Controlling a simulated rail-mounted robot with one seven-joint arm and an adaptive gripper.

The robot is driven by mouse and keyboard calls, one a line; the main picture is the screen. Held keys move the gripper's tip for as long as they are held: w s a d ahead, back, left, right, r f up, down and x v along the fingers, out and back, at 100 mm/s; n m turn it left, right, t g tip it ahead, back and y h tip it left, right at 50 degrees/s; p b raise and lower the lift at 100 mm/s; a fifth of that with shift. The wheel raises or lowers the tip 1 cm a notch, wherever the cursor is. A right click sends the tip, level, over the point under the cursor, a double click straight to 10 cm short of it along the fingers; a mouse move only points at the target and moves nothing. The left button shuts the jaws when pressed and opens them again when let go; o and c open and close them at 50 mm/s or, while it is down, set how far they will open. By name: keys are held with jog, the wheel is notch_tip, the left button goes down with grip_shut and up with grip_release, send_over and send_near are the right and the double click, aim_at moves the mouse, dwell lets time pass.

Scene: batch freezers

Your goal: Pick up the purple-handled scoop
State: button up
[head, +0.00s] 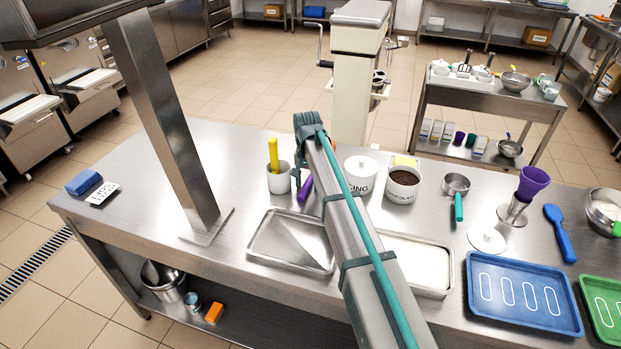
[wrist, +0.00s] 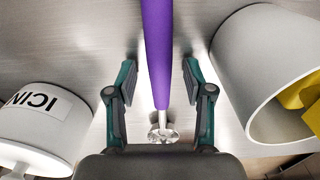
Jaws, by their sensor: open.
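The purple-handled scoop shows in the wrist view, its purple handle (wrist: 156,50) running from the top edge down the middle. Below the handle are a thin metal neck and a small shiny metal end (wrist: 163,135). My gripper (wrist: 157,82) is open, with one teal finger on each side of the handle and a gap on both sides. In the head view, a short piece of the purple handle (head: 305,188) shows beside my arm; my arm hides the rest. My gripper there is mostly hidden behind my arm.
A white cup (head: 279,182) with a yellow-handled tool (head: 273,154) stands just left of the scoop. An icing tub (head: 359,176) and a chocolate tub (head: 402,187) stand to the right. A metal tray (head: 291,241) lies in front. The counter's left part (head: 150,195) is mostly clear.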

grip_shut()
jog(key=shift+r, duration=0.15)
